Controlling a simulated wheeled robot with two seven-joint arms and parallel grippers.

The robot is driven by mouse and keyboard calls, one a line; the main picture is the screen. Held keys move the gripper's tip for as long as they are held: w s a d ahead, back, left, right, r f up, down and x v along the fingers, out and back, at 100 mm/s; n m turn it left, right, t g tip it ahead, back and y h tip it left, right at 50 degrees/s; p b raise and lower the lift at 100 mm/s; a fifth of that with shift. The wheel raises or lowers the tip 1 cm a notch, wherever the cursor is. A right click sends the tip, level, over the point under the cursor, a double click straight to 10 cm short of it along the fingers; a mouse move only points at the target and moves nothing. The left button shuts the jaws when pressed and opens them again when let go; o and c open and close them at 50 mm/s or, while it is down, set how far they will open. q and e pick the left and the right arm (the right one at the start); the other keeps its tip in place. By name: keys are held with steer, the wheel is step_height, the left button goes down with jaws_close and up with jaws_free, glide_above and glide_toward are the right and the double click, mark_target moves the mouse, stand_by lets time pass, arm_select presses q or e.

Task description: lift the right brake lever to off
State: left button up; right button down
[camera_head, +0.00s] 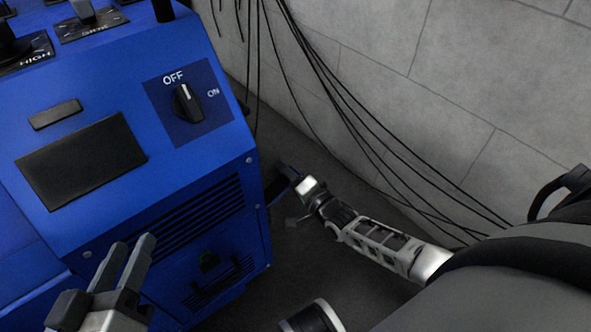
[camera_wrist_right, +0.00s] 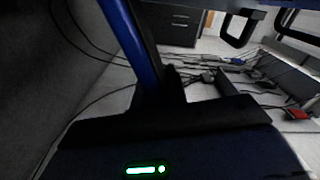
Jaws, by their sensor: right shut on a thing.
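The blue dynamometer cabinet (camera_head: 215,200) fills the left of the head view. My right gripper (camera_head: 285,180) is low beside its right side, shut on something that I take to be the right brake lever. The lever is mostly hidden and its position cannot be read. In the right wrist view a blue bar (camera_wrist_right: 132,40) runs down to the dark fingers (camera_wrist_right: 168,90); I cannot tell if it is the lever or part of the machine. My left gripper (camera_head: 134,242) is open and empty in front of the cabinet, at lower left.
A grey block wall (camera_head: 480,90) with hanging black cables (camera_head: 345,105) stands at the right. A narrow strip of dark floor lies between wall and cabinet.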

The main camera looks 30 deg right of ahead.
steer(key=shift+a+r, duration=0.1)
steer(key=shift+a, duration=0.05)
arm_select(q)
steer(key=shift+f, duration=0.1)
arm_select(e)
steer(key=c, duration=1.4)
jaws_free()
steer(key=shift+c, duration=0.2)
steer(key=shift+s, duration=0.1)
